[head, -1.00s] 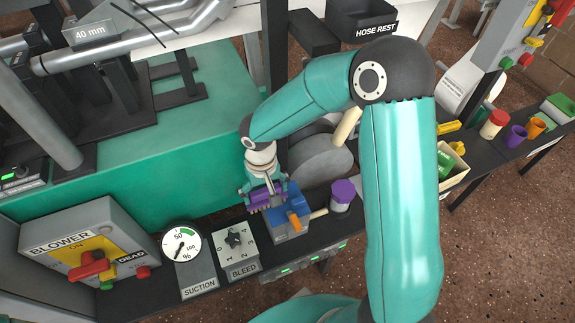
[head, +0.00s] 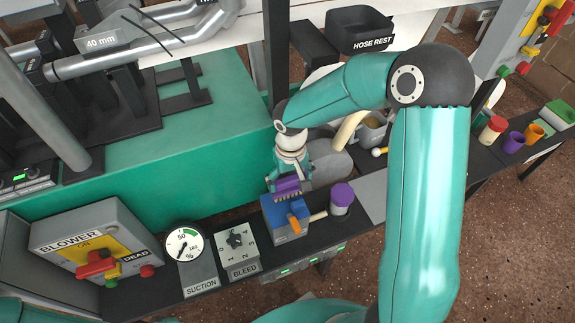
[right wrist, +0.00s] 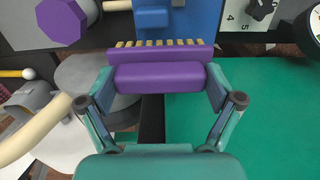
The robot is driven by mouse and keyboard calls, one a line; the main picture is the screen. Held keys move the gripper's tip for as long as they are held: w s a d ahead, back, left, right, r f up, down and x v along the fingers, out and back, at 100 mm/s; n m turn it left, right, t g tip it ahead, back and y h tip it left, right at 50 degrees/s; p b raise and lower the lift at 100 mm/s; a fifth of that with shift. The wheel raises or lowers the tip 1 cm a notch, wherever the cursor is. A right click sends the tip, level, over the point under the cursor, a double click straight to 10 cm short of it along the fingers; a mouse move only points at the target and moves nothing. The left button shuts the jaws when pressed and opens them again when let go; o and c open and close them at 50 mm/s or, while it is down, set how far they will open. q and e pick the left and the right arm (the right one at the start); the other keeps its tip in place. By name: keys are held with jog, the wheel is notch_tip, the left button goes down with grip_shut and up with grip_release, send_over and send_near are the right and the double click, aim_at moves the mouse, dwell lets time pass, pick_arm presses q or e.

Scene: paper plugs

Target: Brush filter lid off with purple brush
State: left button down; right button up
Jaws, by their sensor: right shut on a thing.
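My right gripper (head: 287,178) is shut on the purple brush (head: 288,187), which it holds at the back edge of the blue filter lid (head: 282,212). In the right wrist view the brush (right wrist: 160,78) lies across the gripper's fingers (right wrist: 160,90), its yellow bristles pointing at the blue lid (right wrist: 195,15). I cannot tell whether the bristles touch the lid. The lid sits on a grey box (head: 291,238) and has an orange tab (head: 294,223) at its front. My left gripper is not in view.
A purple-capped jar (head: 342,194) stands right of the box. The bleed dial (head: 236,243), suction gauge (head: 184,247) and blower switch box (head: 97,240) are to the left. Colored cups (head: 513,141) stand far right.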

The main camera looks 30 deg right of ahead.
jog(key=shift+r+p, duration=1.45)
jog(key=shift+r, duration=0.95)
